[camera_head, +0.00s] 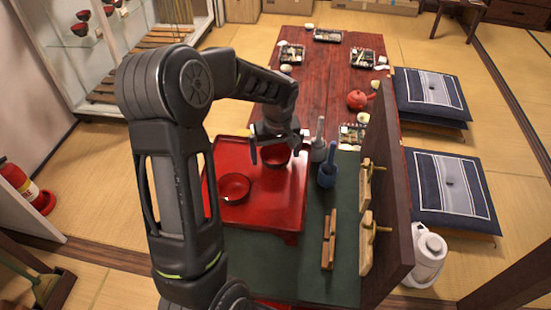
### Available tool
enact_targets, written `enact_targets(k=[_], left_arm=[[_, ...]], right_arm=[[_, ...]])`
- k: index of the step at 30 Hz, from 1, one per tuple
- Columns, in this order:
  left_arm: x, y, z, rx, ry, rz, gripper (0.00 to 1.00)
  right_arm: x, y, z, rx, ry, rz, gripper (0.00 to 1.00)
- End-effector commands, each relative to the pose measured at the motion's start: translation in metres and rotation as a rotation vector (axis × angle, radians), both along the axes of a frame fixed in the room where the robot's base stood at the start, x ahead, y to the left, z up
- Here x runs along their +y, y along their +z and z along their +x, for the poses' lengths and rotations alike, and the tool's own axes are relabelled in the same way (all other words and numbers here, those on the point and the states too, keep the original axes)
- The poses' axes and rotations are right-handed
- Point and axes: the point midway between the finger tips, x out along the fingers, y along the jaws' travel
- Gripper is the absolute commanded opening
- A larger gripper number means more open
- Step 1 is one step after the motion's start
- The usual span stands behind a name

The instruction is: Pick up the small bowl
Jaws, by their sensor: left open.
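A small dark red bowl (275,158) stands on the red tray (285,213) near its far right part. My left gripper (278,148) is over this bowl with its fingers apart, one toward each side of it. The gripper hides part of the bowl, and I cannot tell whether the fingers touch it. A second red bowl (234,188) stands on the tray, nearer and to the left. My right gripper is not in view.
Right of the tray stand a grey bottle-like item (319,142) and a blue one (328,172). Wooden pieces (329,240) lie on the green mat (318,270). A red teapot (357,100) and several lunch boxes stand farther back on the table.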

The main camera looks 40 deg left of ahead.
Motion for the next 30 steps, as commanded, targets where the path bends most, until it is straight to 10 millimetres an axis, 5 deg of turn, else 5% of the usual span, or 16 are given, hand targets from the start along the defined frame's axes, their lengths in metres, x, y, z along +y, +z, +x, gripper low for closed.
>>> enact_targets(k=[11, 30], left_arm=[[-0.0001, 0.0003, 0.0001, 0.0, 0.0, 0.0, 0.98], [-0.0002, 0.0004, 0.0001, 0.0, 0.0, 0.0, 0.46]], right_arm=[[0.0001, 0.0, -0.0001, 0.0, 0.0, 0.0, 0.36], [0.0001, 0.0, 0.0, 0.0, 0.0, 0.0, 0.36]])
